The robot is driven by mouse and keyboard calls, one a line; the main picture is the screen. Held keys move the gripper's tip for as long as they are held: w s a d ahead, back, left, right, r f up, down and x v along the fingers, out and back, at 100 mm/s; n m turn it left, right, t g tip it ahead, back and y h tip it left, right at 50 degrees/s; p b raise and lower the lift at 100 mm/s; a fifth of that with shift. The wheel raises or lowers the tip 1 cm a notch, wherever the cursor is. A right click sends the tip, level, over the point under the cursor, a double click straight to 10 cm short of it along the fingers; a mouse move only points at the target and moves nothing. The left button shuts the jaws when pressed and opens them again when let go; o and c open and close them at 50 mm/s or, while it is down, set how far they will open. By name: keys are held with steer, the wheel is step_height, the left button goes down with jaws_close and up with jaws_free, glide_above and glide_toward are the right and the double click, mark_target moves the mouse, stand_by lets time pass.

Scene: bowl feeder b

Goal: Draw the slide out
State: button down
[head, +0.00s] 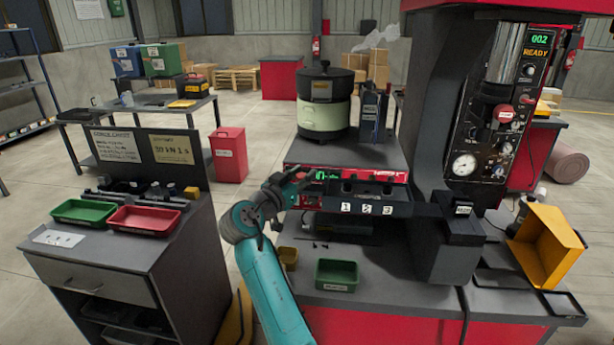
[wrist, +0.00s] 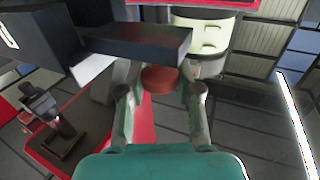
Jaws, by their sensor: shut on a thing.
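My gripper (head: 297,177) is at the left end of the red-fronted feeder unit (head: 393,178), below the bowl. In the wrist view its two fingers (wrist: 161,92) are on either side of a round red knob (wrist: 160,79) and shut on it. The knob sits at the near face of a dark block (wrist: 135,42), which appears to be the slide.
The feeder bowl (head: 325,119) stands above the unit. Slots numbered 1, 2 and 3 (head: 366,209) are on its front. A green bin (head: 336,275) and small yellow bin (head: 288,258) are below. A grey cabinet with red tray (head: 143,220) stands left, across a floor gap.

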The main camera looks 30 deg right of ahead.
steer(key=shift+w+a, duration=0.15)
steer(key=shift+a, duration=0.1)
steer(key=c, duration=0.8)
jaws_free()
steer(key=shift+o, duration=0.2)
steer(key=v, duration=1.2)
steer(key=shift+f, duration=0.1)
